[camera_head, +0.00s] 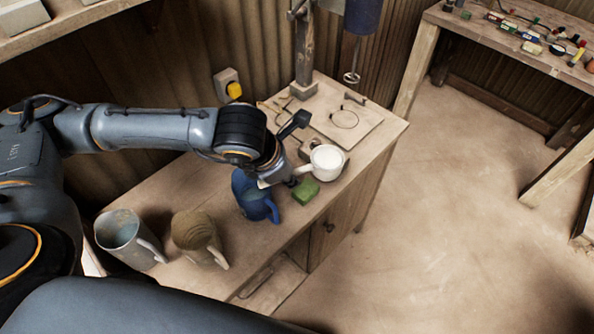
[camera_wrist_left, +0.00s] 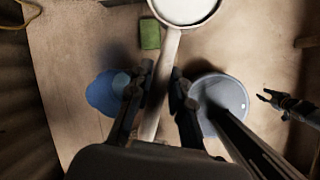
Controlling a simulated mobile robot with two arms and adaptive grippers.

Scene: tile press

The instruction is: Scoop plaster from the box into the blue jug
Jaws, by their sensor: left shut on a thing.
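My left gripper (camera_head: 289,180) is shut on the handle of a scoop, a pale round bowl (camera_head: 327,160) full of white material, apparently plaster. In the left wrist view the handle runs between the fingers (camera_wrist_left: 160,95) up to the bowl (camera_wrist_left: 185,9). The blue jug (camera_head: 262,208) stands upright on the bench beside the gripper, partly hidden by it; it also shows in the left wrist view (camera_wrist_left: 101,93). The bowl is to the right of the jug, apart from it. I cannot make out the plaster box. A dark gripper (camera_wrist_left: 268,97), seemingly my right one, appears open and empty.
A green sponge (camera_head: 306,191) lies near the bowl. A grey mug (camera_head: 118,229) and a brown mug (camera_head: 195,228) stand on the bench at left. A board (camera_head: 350,118) lies at the bench's back right. A round grey thing (camera_wrist_left: 235,95) shows at right in the wrist view.

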